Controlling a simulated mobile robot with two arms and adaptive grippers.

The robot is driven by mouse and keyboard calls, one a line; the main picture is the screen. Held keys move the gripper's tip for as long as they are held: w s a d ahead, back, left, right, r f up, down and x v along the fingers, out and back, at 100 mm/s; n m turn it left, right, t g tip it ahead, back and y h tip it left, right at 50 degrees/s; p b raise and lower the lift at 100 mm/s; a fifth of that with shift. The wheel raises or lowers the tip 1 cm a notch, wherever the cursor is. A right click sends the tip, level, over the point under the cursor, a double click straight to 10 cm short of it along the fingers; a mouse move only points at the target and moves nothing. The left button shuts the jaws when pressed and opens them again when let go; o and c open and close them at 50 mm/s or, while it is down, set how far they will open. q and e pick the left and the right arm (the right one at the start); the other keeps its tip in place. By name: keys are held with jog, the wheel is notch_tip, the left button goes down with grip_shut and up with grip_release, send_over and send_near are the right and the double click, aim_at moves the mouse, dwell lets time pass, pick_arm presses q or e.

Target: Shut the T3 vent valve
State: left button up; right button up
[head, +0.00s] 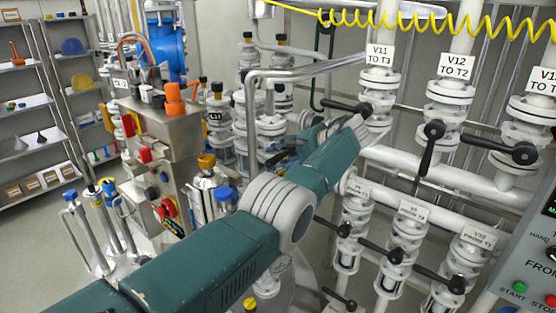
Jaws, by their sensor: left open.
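I cannot pick out a T3 vent valve by a readable label. My left arm reaches in from the lower left to the pipework at the centre. My left gripper (281,157) is small, dark and partly hidden behind my forearm, close to the flanged grey pipes left of the V11 column; it is open. I cannot tell whether it touches anything. The valve labelled V11 TO T3 (379,56) stands right of it, with a black lever (346,106) pointing left. My right gripper is not in view.
Valves V12 TO T2 (454,66) and V10 FROM T3 (479,237) have black levers sticking out. A yellow coiled hose (420,22) hangs above. A steel box (160,115) with knobs stands left of centre. A control panel (535,250) is at the right edge.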

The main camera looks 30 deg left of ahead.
pick_arm(q)
jog(key=v, duration=1.1)
jog(key=shift+d+r, duration=0.2)
jog(key=shift+d, duration=0.05)
jog(key=s+d+f+m+h, duration=0.1)
jog(key=s+f+m+h, duration=0.1)
jog(key=f, duration=1.8)
jog(key=s+d+f+m+h, duration=0.1)
jog(key=s+f+m+h, duration=0.1)
jog(key=f, duration=1.9)
jog(key=s+d+f+h+b, duration=0.1)
jog(key=s+f, duration=0.4)
jog(key=f, duration=0.3)
jog(key=s+d+f+h, duration=0.1)
jog(key=s+f, duration=0.4)
jog(key=f, duration=0.3)
jog(key=s+d+f+h, duration=0.3)
jog(key=s+f, duration=1.4)
jog(key=s, duration=0.3)
jog(key=s+d+f+n+h, duration=0.1)
jog(key=s+f, duration=0.2)
jog(key=s, duration=1.1)
jog(key=s+f+n+h+b, duration=0.1)
jog(key=s+f, duration=0.3)
jog(key=s, duration=1.1)
jog(key=shift+s+d+n, duration=0.25)
jog(key=shift+d+n, duration=0.1)
jog(key=shift+n, duration=0.25)
